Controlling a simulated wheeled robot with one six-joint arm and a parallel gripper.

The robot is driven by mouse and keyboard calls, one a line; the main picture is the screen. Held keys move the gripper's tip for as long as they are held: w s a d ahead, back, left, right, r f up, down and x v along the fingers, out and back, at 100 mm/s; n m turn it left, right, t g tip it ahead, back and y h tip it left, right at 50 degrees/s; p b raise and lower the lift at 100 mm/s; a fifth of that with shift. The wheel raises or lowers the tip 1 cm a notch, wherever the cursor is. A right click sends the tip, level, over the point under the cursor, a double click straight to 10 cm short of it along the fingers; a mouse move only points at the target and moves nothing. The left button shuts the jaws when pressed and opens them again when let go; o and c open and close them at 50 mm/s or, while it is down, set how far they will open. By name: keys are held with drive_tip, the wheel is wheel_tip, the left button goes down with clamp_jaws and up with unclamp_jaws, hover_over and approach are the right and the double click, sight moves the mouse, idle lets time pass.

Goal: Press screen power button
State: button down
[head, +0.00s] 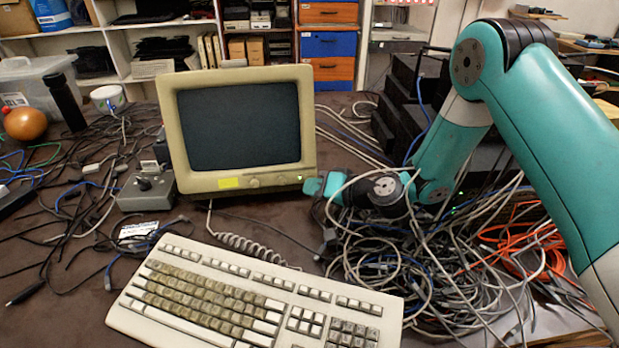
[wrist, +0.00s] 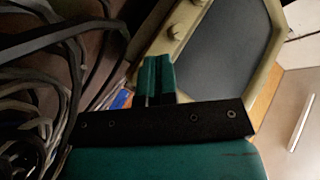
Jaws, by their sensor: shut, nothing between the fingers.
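The screen is an old beige monitor (head: 166,100) with a dark display, standing on the table in the middle of the head view. I cannot tell which part is the power button. My gripper (head: 312,187) is shut and empty, its teal fingertips by the monitor's lower right corner. In the wrist view the shut fingers (wrist: 156,75) point at the bezel edge near the knobs (wrist: 173,32); contact is unclear.
A beige keyboard (head: 255,300) lies in front of the monitor. A thick tangle of cables (head: 400,265) lies under and around my arm at right. A grey joystick box (head: 146,190) stands left of the monitor among more loose cables. Shelves stand behind.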

drive_tip(key=shift+s+d+r+b, duration=0.15)
drive_tip(key=shift+s+r, duration=0.1)
drive_tip(key=shift+s, duration=0.55)
drive_tip(key=shift+s+r+b, duration=0.2)
drive_tip(key=shift+s, duration=0.55)
drive_tip(key=shift+s+d+r+b, duration=0.15)
drive_tip(key=shift+s+r, duration=0.1)
drive_tip(key=shift+s, duration=0.55)
drive_tip(key=shift+a, duration=0.1)
